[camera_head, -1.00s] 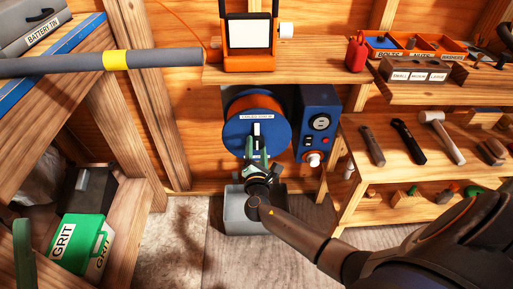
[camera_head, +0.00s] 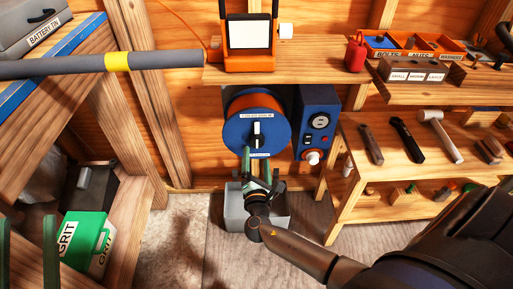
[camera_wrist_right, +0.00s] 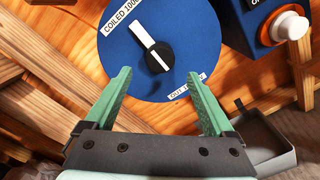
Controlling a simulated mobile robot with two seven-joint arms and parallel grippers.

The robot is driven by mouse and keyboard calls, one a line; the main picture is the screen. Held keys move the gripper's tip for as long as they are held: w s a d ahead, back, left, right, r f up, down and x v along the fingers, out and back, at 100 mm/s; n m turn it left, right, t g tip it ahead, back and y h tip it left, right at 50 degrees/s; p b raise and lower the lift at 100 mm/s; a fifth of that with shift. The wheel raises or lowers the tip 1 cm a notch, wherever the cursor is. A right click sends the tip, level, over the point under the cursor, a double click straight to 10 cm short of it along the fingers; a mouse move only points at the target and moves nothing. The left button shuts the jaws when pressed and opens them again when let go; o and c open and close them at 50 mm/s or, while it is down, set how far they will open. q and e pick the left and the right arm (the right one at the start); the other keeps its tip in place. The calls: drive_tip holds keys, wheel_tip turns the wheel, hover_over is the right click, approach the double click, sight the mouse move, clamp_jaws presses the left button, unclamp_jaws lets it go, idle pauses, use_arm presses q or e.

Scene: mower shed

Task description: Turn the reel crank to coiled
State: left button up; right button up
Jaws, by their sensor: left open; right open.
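The reel (camera_head: 238,140) has a blue round face with orange cord behind it. The crank (camera_head: 257,133), a small black and white bar, sits at its centre. In the right wrist view the crank (camera_wrist_right: 152,45) slants, its white end toward the "COILED" label (camera_wrist_right: 120,20) at upper left; a lower label is partly hidden by a finger. My right gripper (camera_head: 261,163) is open and empty, its green fingers just below the crank and apart from it. My left gripper (camera_head: 28,250) is open at the lower left, far from the reel.
A blue control box (camera_head: 318,122) with a white-tipped knob stands right of the reel. A grey bin (camera_head: 233,213) is under my right gripper. A shelf (camera_head: 320,60) runs above. A grey pole (camera_head: 60,65) crosses upper left; a green grit box (camera_head: 85,240) is lower left.

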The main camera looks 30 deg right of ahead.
use_arm(q)
drive_tip(key=f+y, duration=0.1)
drive_tip(key=w+f+n+g, duration=0.1)
drive_tip(key=f, duration=0.1)
drive_tip(key=w+f+n+y, duration=0.1)
drive_tip(key=shift+a+f+g+y+p, duration=0.25)
drive_tip(key=shift+f+g+y+p, duration=0.05)
drive_tip(key=shift+f, duration=0.1)
use_arm(e)
drive_tip(key=v, duration=0.6)
drive_tip(key=shift+s+a, duration=0.2)
drive_tip(key=shift+s, duration=0.05)
drive_tip(key=shift+f, duration=0.1)
